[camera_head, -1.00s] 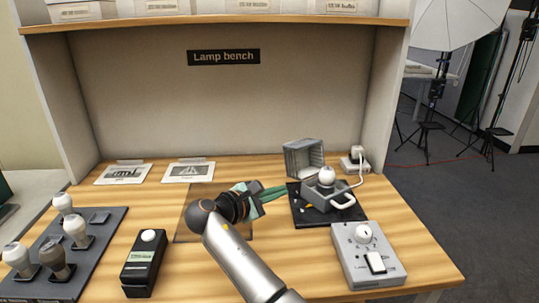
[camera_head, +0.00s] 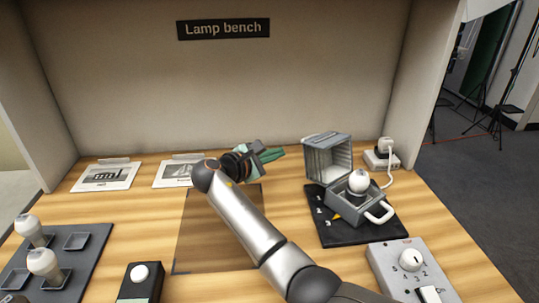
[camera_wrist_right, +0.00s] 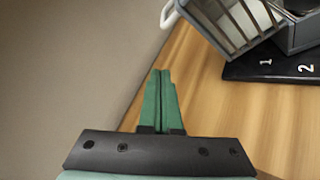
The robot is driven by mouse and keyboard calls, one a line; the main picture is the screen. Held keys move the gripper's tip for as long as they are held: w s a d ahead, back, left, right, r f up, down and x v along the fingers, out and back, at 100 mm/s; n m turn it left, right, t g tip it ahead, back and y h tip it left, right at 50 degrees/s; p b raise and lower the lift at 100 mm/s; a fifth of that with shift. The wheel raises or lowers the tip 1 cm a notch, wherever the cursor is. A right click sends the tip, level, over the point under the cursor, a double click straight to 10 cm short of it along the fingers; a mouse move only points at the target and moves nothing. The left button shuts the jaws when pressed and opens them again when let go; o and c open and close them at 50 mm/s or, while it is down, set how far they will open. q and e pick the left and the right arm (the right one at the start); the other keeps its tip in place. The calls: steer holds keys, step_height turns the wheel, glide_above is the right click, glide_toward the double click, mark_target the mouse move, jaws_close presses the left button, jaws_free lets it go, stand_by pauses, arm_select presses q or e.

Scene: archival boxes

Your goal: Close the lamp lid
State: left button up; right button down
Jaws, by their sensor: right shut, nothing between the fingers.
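The lamp box is grey and stands on a black numbered mat (camera_head: 335,231) at the right of the bench. Its lid (camera_head: 328,158) is raised, hinged at the back left, with a ribbed inside. A white bulb (camera_head: 358,181) sits upright in the open box body (camera_head: 349,205), which has a white handle at its front right. My right gripper (camera_head: 272,154) is shut and empty, left of the lid and apart from it. In the wrist view its green fingers (camera_wrist_right: 161,100) are together, with the lid (camera_wrist_right: 232,18) at upper right. My left gripper is not in view.
A grey control box with a dial (camera_head: 400,265) stands at front right. A white socket (camera_head: 381,157) with a cord is behind the lamp. A bulb tray (camera_head: 85,265) and a black device (camera_head: 140,285) are at left. The back wall is close behind the gripper.

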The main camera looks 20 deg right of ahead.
steer(key=x, duration=0.5)
steer(key=shift+w+d+b, duration=0.15)
steer(key=shift+d+b, duration=0.2)
steer(key=shift+b, duration=0.05)
steer(key=shift+s+d+r+p, duration=0.15)
steer(key=shift+s+r+p, duration=0.25)
steer(key=shift+s+r, duration=0.95)
steer(key=shift+r, duration=0.1)
steer(key=shift+d, duration=0.1)
